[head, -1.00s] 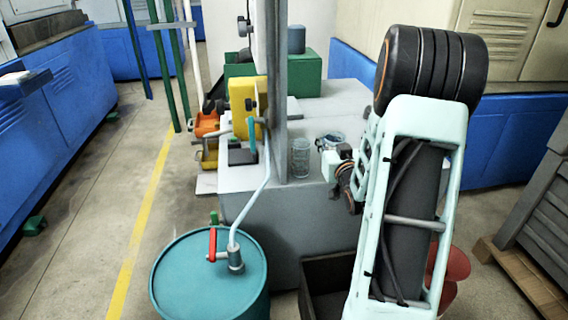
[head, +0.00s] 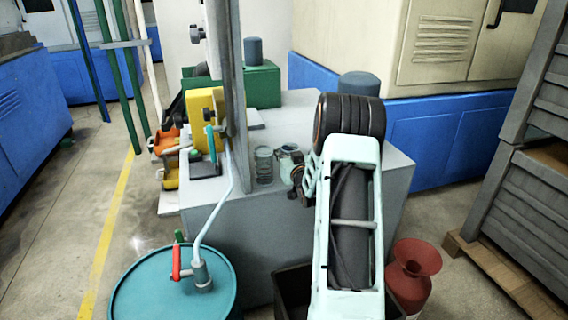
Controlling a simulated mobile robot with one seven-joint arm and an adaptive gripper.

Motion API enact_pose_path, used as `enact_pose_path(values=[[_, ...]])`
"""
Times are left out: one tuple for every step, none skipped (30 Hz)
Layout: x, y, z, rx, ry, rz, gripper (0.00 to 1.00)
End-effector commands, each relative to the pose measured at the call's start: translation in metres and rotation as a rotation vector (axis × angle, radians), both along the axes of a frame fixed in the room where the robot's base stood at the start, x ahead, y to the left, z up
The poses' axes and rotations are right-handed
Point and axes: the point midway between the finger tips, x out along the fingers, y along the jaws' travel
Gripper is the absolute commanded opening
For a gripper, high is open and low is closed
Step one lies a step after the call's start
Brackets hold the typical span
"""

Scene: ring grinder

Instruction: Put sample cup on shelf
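A clear, ribbed cup (head: 264,166) stands upright on the grey bench. A second small clear vessel (head: 289,154) is just right of it, beside my gripper (head: 297,176). I cannot tell which of them is the sample cup. My gripper is small in view at the bench's front edge, partly hidden by my own arm. Its fingers are not clear, and I cannot tell whether it touches or holds the second vessel. No shelf can be clearly made out.
A teal drum (head: 150,285) with a red-handled pump stands in front left. A grey post (head: 229,90) rises left of the cups. A green box (head: 262,86) is behind. A red vessel (head: 412,268) and a grey rack (head: 530,210) on a pallet stand right.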

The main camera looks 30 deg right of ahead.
Motion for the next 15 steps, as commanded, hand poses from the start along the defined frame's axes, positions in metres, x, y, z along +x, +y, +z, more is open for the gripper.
enact_pose_path(values=[[0.002,0.000,-0.003,0.000,0.000,0.000,0.00],[0.003,-0.001,-0.004,0.000,0.000,0.000,0.00],[0.004,-0.002,-0.006,0.000,0.000,0.000,0.00],[0.006,-0.002,-0.008,0.000,0.000,0.000,0.00],[0.008,-0.003,-0.012,0.000,0.001,0.000,0.00],[0.010,-0.005,-0.018,0.002,0.002,0.000,0.00],[0.009,-0.004,-0.024,0.002,0.002,0.000,0.00],[0.009,-0.004,-0.030,0.002,0.002,0.000,0.00],[0.009,-0.004,-0.036,0.002,0.002,0.000,0.00],[0.009,-0.004,-0.040,0.001,0.001,0.000,0.00],[0.009,-0.004,-0.042,0.001,0.001,0.000,0.00],[0.009,-0.004,-0.043,0.000,0.000,0.000,0.00],[0.009,-0.004,-0.043,0.000,-0.001,0.000,0.00],[0.009,-0.004,-0.042,-0.001,-0.001,0.000,0.00],[0.009,-0.004,-0.041,-0.001,-0.001,0.000,0.00]])
